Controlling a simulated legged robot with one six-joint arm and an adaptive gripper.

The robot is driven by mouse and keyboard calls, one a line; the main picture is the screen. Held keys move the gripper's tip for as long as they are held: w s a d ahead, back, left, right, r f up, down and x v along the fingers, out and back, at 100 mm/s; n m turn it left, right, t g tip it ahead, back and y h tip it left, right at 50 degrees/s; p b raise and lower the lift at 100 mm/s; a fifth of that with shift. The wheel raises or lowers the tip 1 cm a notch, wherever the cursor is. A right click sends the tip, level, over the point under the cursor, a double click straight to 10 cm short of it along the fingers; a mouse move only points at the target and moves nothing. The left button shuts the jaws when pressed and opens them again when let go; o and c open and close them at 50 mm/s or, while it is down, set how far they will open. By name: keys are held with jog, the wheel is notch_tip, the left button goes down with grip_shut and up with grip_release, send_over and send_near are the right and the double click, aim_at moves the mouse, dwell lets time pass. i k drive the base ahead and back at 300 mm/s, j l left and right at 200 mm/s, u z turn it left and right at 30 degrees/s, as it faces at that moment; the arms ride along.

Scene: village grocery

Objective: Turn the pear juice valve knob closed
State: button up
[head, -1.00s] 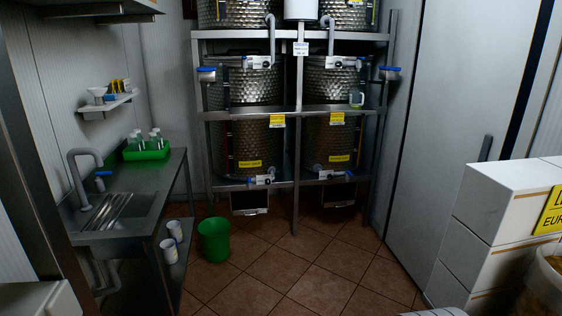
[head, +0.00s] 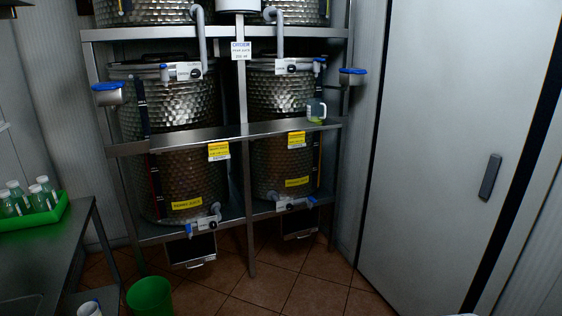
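Two dimpled steel tanks stand side by side on a rack, a left tank (head: 186,110) and a right tank (head: 272,95). Each has a yellow label low on its front, the left label (head: 187,204) and the right label (head: 297,182); the print is too small to tell which is pear juice. Below them sit a left valve (head: 204,225) with blue parts and a right valve (head: 290,204). More valves show near the tank tops, at left (head: 186,71) and right (head: 292,67). Knob positions are too small to read. My gripper is not in view.
A green bucket (head: 150,297) is on the floor at lower left, beside a steel table (head: 65,240). Tiled floor (head: 320,294) before the rack is clear.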

aim_at(292, 68)
jog(key=i+j+z, duration=0.1)
jog(key=j, duration=0.25)
jog(key=i+j, duration=0.25)
jog(key=j, duration=0.15)
jog(key=i+j+z, duration=0.15)
jog(key=j, duration=0.2)
jog(key=i, duration=0.55)
